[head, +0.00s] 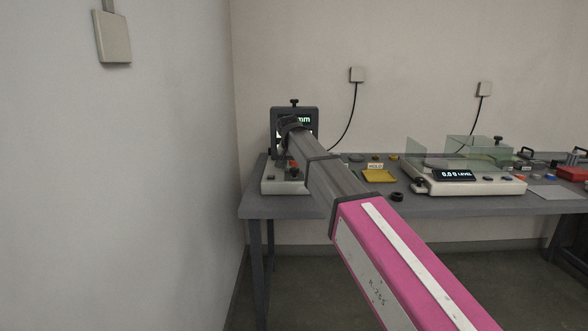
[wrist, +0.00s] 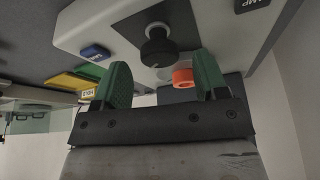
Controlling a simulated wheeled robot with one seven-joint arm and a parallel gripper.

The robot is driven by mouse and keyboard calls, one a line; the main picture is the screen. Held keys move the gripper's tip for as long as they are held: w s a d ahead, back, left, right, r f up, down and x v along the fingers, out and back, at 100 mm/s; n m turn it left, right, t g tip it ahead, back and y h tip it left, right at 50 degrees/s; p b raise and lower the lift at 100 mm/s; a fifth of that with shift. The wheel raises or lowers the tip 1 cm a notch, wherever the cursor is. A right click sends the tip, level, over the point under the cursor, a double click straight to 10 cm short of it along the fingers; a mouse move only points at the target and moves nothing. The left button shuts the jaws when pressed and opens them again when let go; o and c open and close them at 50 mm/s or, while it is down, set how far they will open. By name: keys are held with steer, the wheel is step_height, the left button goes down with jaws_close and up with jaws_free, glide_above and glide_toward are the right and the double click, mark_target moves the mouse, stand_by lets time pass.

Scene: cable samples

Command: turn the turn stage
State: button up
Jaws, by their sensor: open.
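My gripper (wrist: 163,76) is open, its two green fingers apart with nothing held between them. In the wrist view, a black round knob-like part (wrist: 158,48), which looks like the turn stage, stands on a dark square patch of a pale instrument base (wrist: 208,24). It lies just beyond the fingertips, roughly in line with the gap, and appears apart from them. A small orange ring-ended piece (wrist: 183,77) shows near the right finger. In the head view, my arm hides the gripper and most of the dark instrument (head: 309,112) with a lit "mm" display.
The instrument stands at the left end of the grey table (head: 310,206), near the wall. A yellow tray (head: 379,176), a black ring (head: 397,197) and a scale (head: 475,187) with glass panels lie to the right. A blue button (wrist: 95,52) is on the instrument base.

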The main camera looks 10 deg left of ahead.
steer(key=shift+x, duration=0.85)
